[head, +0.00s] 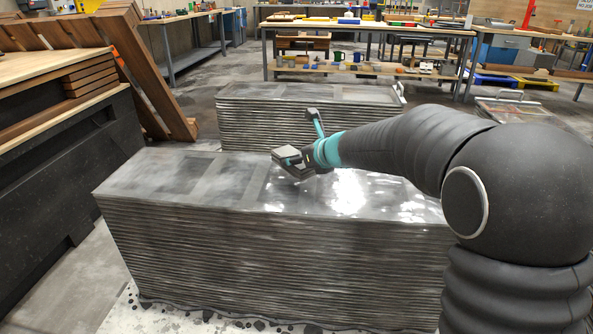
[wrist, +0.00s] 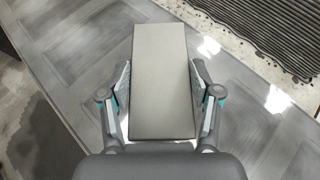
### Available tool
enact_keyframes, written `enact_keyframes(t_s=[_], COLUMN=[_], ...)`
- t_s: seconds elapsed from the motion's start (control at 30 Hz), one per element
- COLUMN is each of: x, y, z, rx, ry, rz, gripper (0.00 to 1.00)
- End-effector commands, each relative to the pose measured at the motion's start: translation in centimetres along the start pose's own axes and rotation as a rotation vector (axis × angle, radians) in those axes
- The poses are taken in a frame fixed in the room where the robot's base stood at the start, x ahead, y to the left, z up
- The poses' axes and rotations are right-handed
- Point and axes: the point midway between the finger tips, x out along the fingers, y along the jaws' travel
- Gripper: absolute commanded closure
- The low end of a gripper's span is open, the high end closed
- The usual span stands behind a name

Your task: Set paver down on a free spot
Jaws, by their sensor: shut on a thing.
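The paver (wrist: 161,58) is a plain grey rectangular slab. In the wrist view it lies lengthwise between the two fingers of my gripper (wrist: 161,88), which press on its long sides. In the head view my gripper (head: 298,160) holds the paver (head: 286,159) over the top of the near layered concrete block (head: 270,255). The gap between paver and block top is hard to judge, so I cannot tell whether they touch. The block's grey top (head: 150,175) shows faint rectangular outlines and bright glare to the right. My arm hides part of its right side.
A second layered block (head: 262,128) stands just behind. A black bench with a wooden top and slats (head: 60,175) is at the left. Workbenches (head: 360,26) with tools stand at the back. The left part of the near block's top is bare.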

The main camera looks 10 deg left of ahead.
Motion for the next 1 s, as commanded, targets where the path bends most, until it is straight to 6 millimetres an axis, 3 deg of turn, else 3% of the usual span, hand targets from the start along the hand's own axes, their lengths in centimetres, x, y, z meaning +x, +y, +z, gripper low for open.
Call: enact_keyframes(t_s=[0.13, 0.4, 0.87, 0.9, 0.97, 1.0], x=[0.6, 2.1, 2.3, 2.3, 2.3, 2.3], y=[0.1, 0.1, 0.1, 0.1, 0.1, 0.1], z=[-0.4, -3.3, -3.8, -3.8, -3.8, -3.8], rx=[0.001, 0.0, 0.0, 0.0, 0.0, 0.0], ry=[-0.002, -0.001, -0.003, 0.0, 0.0, 0.0], rz=[-0.001, -0.001, -0.001, -0.001, -0.001, -0.001], gripper=[1.0, 1.0, 1.0, 0.27, 0.12, 0.12])
